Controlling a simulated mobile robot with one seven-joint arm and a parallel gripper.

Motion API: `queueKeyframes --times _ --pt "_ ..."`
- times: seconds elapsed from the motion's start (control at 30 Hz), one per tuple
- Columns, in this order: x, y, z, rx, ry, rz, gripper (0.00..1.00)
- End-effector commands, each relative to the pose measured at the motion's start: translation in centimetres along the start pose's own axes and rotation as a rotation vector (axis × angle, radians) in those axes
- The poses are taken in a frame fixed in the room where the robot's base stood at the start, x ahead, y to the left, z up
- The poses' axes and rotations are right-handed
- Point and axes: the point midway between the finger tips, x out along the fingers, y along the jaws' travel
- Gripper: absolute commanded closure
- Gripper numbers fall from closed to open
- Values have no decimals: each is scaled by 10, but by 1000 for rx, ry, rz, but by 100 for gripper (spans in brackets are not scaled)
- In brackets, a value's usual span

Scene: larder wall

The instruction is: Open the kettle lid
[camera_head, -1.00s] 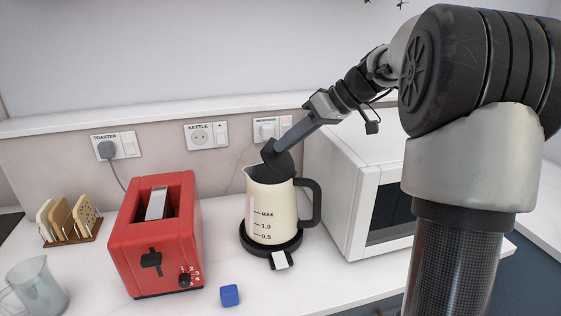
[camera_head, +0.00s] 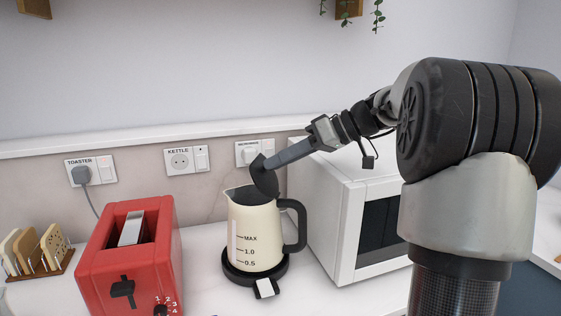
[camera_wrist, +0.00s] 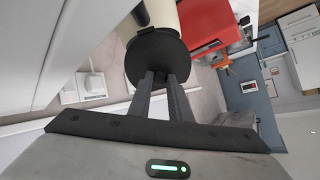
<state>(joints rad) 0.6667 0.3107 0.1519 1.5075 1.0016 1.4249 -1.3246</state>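The cream kettle (camera_head: 256,225), with a black handle on its right, stands on its round black base (camera_head: 240,278). Its dark lid (camera_head: 264,178) is tilted up steeply above the right side of the kettle's mouth, and the dark inside shows at the spout side. My gripper (camera_head: 278,163) reaches in from the right, its fingertips at the lid's outer face. In the wrist view the lid is a dark disc (camera_wrist: 156,57) right at my fingertips (camera_wrist: 161,78). The two fingers are apart with a gap between them. The lid hides the exact contact and most of the kettle there.
A red toaster (camera_head: 128,255) stands left of the kettle, with a toast rack (camera_head: 36,252) farther left. A white microwave (camera_head: 330,218) stands close on the right. Wall sockets (camera_head: 186,160) are behind. Free worktop shows between toaster and kettle.

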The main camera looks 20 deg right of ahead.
Motion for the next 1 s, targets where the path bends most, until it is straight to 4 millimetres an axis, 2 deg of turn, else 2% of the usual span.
queueKeyframes --times 0.03,0.1,0.4,0.53,0.67,1.0 --pt "2 -1 1 1 -3 -4 76" --pt "1 0 1 1 -3 -4 64" --pt "0 0 0 1 -2 -1 64" --pt "-9 0 0 1 -1 2 64" --pt "-33 1 -1 1 0 4 64" --pt "-117 0 -1 1 -1 3 64"
